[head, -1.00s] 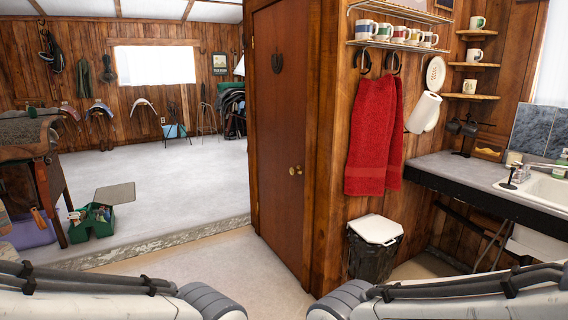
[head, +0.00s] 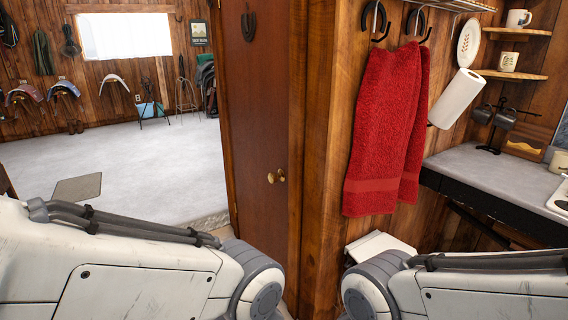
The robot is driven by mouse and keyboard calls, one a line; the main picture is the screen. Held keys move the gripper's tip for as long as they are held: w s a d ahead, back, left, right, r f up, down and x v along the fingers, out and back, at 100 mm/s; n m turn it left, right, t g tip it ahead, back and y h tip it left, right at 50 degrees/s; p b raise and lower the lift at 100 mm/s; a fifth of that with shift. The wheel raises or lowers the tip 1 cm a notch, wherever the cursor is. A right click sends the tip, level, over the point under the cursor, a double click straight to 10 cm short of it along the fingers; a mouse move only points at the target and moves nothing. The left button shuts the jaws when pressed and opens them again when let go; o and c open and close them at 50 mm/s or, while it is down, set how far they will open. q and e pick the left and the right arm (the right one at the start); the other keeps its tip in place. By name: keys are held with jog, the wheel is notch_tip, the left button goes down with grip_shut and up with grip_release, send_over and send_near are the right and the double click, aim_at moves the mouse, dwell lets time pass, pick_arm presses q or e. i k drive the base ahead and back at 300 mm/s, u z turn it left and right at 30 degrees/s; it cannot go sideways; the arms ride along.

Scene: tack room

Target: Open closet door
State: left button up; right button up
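The closet door (head: 262,120) is a tall reddish-brown wooden door in the middle of the head view, and it looks shut. Its round brass knob (head: 276,177) sits on the door's right side. A dark horseshoe (head: 249,27) hangs high on the door. My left arm covers the lower left part of the door. Only the upper links of my two arms show, along the bottom of the view. Neither gripper is in the picture.
Red towels (head: 384,130) hang from hooks on the wall right of the door. A white-lidded bin (head: 380,246) stands below them, partly hidden by my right arm. A counter (head: 492,178) is at the right. Open grey floor (head: 120,150) lies at the left.

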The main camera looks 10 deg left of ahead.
aim_at(256, 33)
jog(key=u, duration=0.5)
jog(key=i, duration=1.95)
jog(key=u, duration=0.6)
